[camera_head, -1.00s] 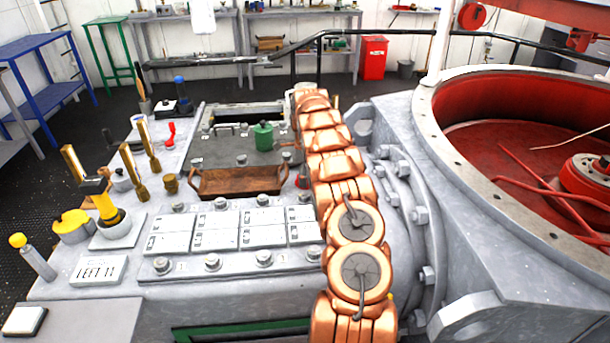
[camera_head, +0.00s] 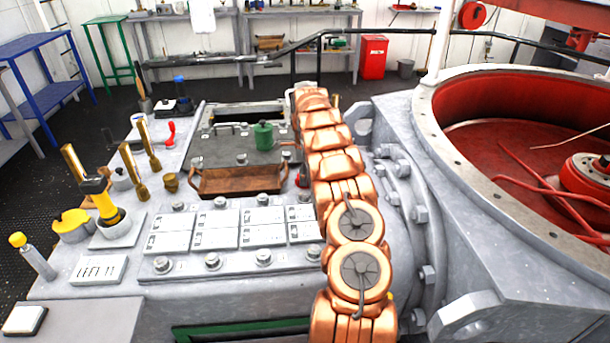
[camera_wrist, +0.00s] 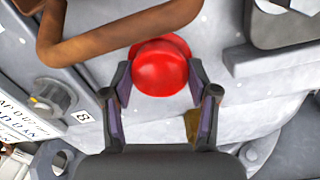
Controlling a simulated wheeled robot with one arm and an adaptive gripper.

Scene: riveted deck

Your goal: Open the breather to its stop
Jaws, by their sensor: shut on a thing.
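In the wrist view a round red cap (camera_wrist: 160,66) sits between the two fingertips of my gripper (camera_wrist: 159,78). It looks like the breather, though no label on it shows. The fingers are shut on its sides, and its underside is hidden. In the head view only a small dark red part of the cap (camera_head: 302,179) shows, left of my copper-coloured arm, which hides the gripper and most of the cap. How far the cap is turned or raised cannot be told.
A brown tray or handle-like frame (camera_head: 238,181) lies close to the left of the cap. A green canister (camera_head: 263,137) stands behind. White labelled panels (camera_head: 209,239) lie in front. A large grey housing with a red interior (camera_head: 500,120) is on the right.

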